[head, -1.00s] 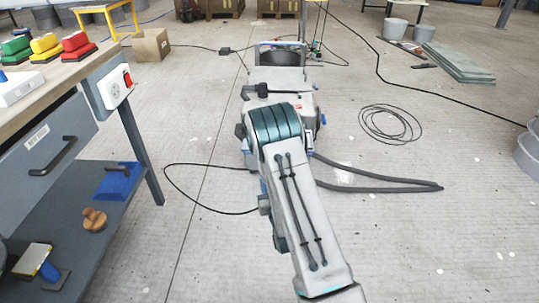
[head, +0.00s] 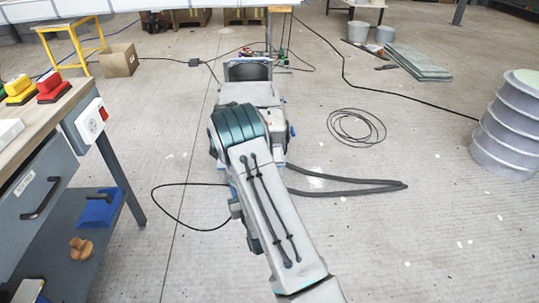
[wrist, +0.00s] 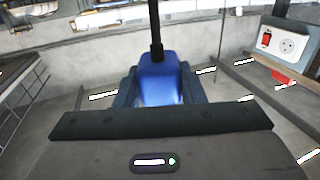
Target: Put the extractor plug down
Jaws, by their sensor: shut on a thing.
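In the wrist view, a blue plug (wrist: 160,76) with a dark cable rising from its top sits between the dark fingers of my gripper (wrist: 158,90). My gripper is shut on it and holds it upright. The plug's lower end is hidden by the gripper body. In the head view, my arm reaches down out of the bottom edge, so neither my gripper nor the plug shows there. A white socket (head: 92,122) with a red switch is on the workbench's end; it also shows at the right of the wrist view (wrist: 288,45).
A black cable coil (head: 357,126) and a grey hose (head: 345,188) lie on the floor. A ribbed grey stack (head: 508,130) stands at the right. Floor at lower right is clear.

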